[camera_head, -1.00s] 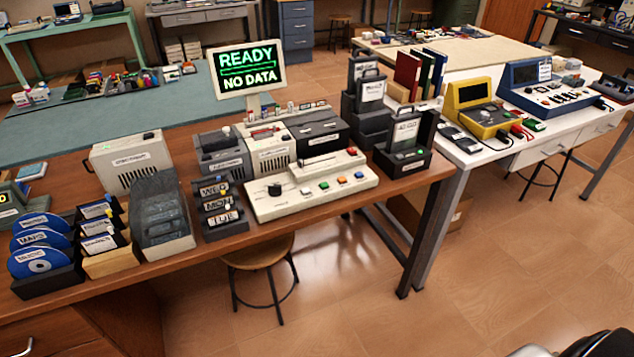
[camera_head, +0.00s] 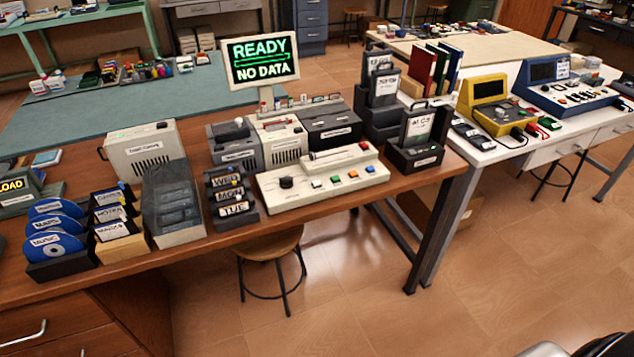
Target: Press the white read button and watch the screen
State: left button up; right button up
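A red button (camera_head: 363,145) sits higher at the right. Neither gripper is in view.
Blue discs (camera_head: 54,245) stand in holders at the left, beside a dark-lidded box (camera_head: 172,200). A WED/MON/TUE block (camera_head: 231,193) stands left of the console, and a black card holder (camera_head: 417,152) right of it. Open floor (camera_head: 480,270) lies in front, with a stool (camera_head: 270,243) under the table.

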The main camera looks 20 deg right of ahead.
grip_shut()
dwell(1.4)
